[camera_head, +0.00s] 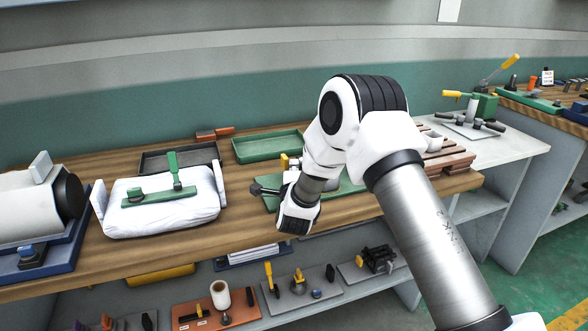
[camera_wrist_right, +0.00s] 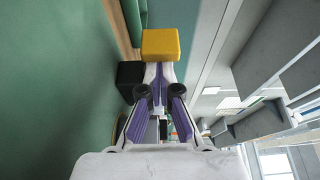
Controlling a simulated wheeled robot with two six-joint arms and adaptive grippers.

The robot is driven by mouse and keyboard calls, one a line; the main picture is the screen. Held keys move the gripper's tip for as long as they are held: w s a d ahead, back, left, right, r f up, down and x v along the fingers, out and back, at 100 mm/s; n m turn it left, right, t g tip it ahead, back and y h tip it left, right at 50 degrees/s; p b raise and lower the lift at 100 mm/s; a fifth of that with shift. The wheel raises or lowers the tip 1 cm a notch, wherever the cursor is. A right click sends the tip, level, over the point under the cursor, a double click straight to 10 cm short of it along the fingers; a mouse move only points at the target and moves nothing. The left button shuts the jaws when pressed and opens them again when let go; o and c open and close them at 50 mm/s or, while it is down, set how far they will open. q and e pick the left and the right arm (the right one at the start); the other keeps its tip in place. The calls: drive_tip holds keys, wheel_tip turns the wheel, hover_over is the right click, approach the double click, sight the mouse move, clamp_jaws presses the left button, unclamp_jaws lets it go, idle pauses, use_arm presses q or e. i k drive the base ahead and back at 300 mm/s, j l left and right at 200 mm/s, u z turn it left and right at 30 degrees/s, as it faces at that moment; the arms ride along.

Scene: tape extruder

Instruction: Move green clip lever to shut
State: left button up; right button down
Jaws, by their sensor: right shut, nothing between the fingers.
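The green clip (camera_head: 158,198) lies across the top of a white bag (camera_head: 165,220) on the wooden bench at the left of the head view. Its green lever (camera_head: 175,170) stands upright from the bar, right of its middle, and a round green knob (camera_head: 133,194) sits near the bar's left end. My right gripper (camera_head: 255,189) is to the right of the bag, apart from clip and lever. It points left and is shut and empty; its fingers also show in the right wrist view (camera_wrist_right: 160,72). My left gripper is not in view.
A dark tray (camera_head: 180,157) and a green tray (camera_head: 268,146) lie behind. A grey cylindrical machine (camera_head: 30,208) stands left of the bag. A yellow block (camera_wrist_right: 160,44) lies beyond my fingertips in the wrist view. Bench space between bag and gripper looks clear.

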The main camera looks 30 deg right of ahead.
sight(173, 162)
drive_tip(key=k+j, duration=0.7)
